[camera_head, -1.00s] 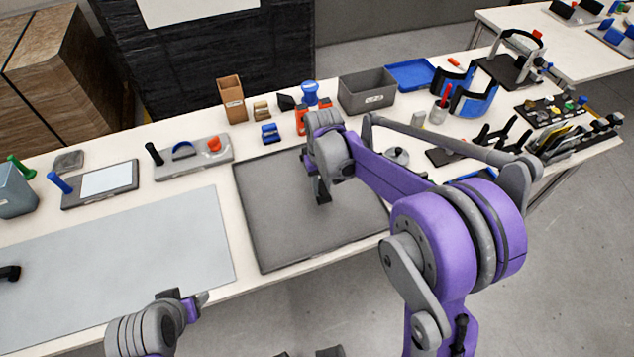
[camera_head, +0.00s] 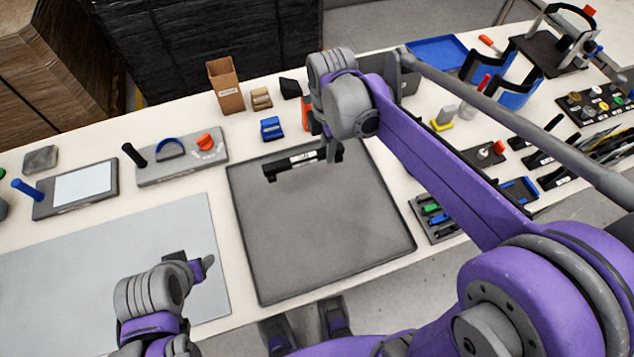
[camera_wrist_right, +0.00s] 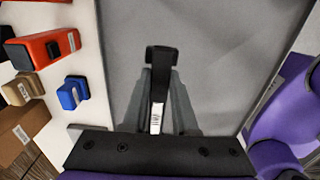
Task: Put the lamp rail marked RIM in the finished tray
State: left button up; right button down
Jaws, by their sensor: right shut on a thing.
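My right gripper (camera_head: 329,153) is shut on a black lamp rail (camera_head: 292,162) with a white label, above the dark grey mat. The rail sticks out to the left of the fingers. In the right wrist view the rail (camera_wrist_right: 161,66) stands between the two grey fingers; its label is too small to read surely. A blue tray (camera_head: 437,51) lies at the back of the table; no marking on it can be read. My left gripper (camera_head: 190,264) is over the light grey mat at lower left, holding nothing that I can see; its jaw opening is unclear.
More black labelled pieces (camera_head: 553,181) lie at the right. A cardboard box (camera_head: 226,88), a blue block (camera_head: 271,128) and a grey panel with a red knob (camera_head: 183,160) stand behind the mats. My right arm hides part of the back. The dark mat (camera_head: 320,225) is mostly bare.

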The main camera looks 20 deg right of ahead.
pick_arm(q)
jog(key=shift+s+f, duration=0.2)
jog(key=shift+s, duration=0.05)
pick_arm(e)
send_over(327, 177)
notch_tip(327, 177, down, 4)
jog(key=shift+f, duration=0.15)
pick_arm(q)
jog(key=shift+f+b, duration=0.25)
jog(key=shift+b, duration=0.1)
pick_arm(e)
jog(key=shift+f, duration=2)
pick_arm(q)
jog(key=shift+f, duration=0.15)
pick_arm(e)
jog(key=c, duration=1.2)
grip_release()
jog(key=shift+f, duration=0.2)
jog(key=o, duration=0.5)
jog(key=shift+r, duration=0.1)
